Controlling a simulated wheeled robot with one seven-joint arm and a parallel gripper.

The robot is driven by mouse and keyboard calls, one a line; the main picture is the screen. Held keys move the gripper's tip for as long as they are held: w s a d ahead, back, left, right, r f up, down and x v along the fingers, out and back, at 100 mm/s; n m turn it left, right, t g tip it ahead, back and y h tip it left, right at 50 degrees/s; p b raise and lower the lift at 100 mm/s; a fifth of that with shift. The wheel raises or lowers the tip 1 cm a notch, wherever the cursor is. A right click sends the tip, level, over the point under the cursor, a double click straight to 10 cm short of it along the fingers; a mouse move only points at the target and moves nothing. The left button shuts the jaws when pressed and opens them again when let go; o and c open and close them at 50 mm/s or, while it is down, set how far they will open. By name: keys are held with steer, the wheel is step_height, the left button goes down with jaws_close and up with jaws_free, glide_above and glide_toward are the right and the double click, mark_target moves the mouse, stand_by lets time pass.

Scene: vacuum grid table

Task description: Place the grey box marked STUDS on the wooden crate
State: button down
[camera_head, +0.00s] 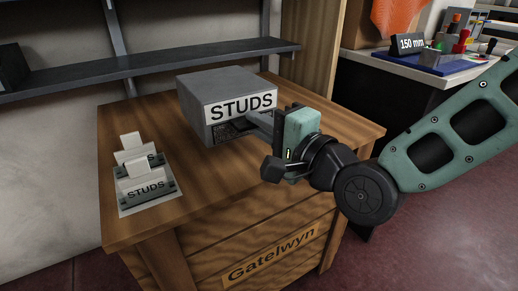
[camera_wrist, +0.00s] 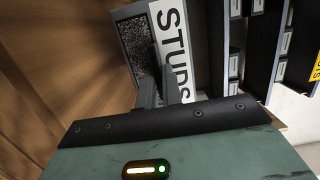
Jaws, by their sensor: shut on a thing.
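The grey box marked STUDS (camera_head: 218,88) is over the right back part of the wooden crate (camera_head: 150,235), whose front reads Gatelwyn. The box looks upright, its white label facing front; whether its underside touches the crate top is unclear. My gripper (camera_head: 258,124) reaches in from the right and is shut on the front of the box, below the label. In the wrist view the grey fingers (camera_wrist: 158,90) meet the box (camera_wrist: 126,22) beside its dark speckled panel and sideways label. The exact grip and the far side of the box are hidden.
Two small card holders (camera_head: 148,190), the nearer marked STUDS, stand at the crate's left. A dark shelf (camera_head: 150,70) runs along the wall behind. A bench (camera_head: 400,68) with a blue tray and a 150 mm sign stands at the back right.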

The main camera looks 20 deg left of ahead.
mark_target(246, 136)
step_height(246, 136, down, 4)
steer(key=shift+b, duration=0.9)
steer(key=shift+r, duration=0.1)
steer(key=c, duration=2)
jaws_free()
steer(key=shift+f, duration=0.25)
steer(key=o, duration=0.4)
steer(key=shift+o, duration=0.2)
